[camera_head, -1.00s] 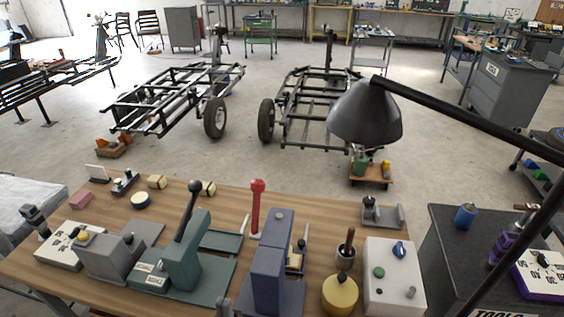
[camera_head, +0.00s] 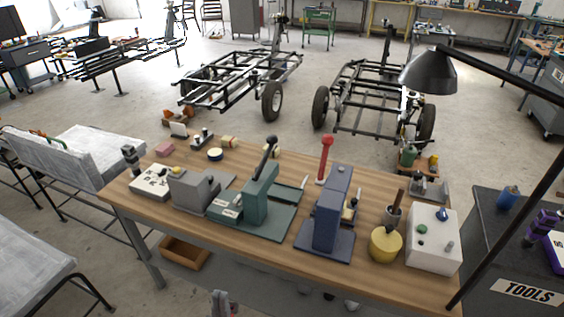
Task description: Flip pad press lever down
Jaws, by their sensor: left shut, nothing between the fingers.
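A blue press (camera_head: 328,222) stands on the wooden table, with an upright red lever (camera_head: 324,158) behind it. To its left is a green press (camera_head: 255,198) with a black lever (camera_head: 266,153) that is raised and leans up to the right. I cannot tell from the small labels which one is the pad press. My left gripper (camera_head: 222,301) shows at the bottom edge, below and in front of the table. It is shut and empty, apart from both levers. My right gripper is not in view.
The wooden table (camera_head: 150,206) has its front edge between me and the presses. A grey block (camera_head: 192,190), a yellow round pot (camera_head: 385,245) and a white box (camera_head: 433,240) stand on it. A black lamp (camera_head: 430,72) hangs over the back right. A dark tools cabinet (camera_head: 490,250) stands at right.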

